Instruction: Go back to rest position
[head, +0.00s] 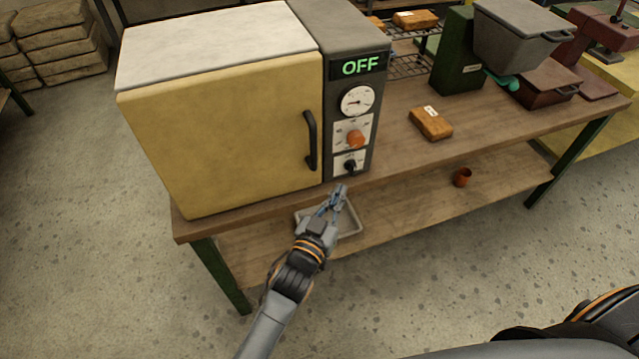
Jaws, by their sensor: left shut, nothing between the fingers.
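My left gripper (338,194) is shut and empty, in front of the workbench's front edge, just below the oven's control panel. Its arm comes in from the bottom of the picture. The yellow oven (225,140) stands on the wooden bench with its door closed and a dark handle (311,140) on the right side of the door. The panel display (360,66) reads OFF. Below it are a dial gauge (357,100), an orange knob (355,139) and a small black switch (350,165). The gripper tips appear a little below the switch; I cannot tell if they touch anything. My right gripper is not in view.
The floor in front is clear.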

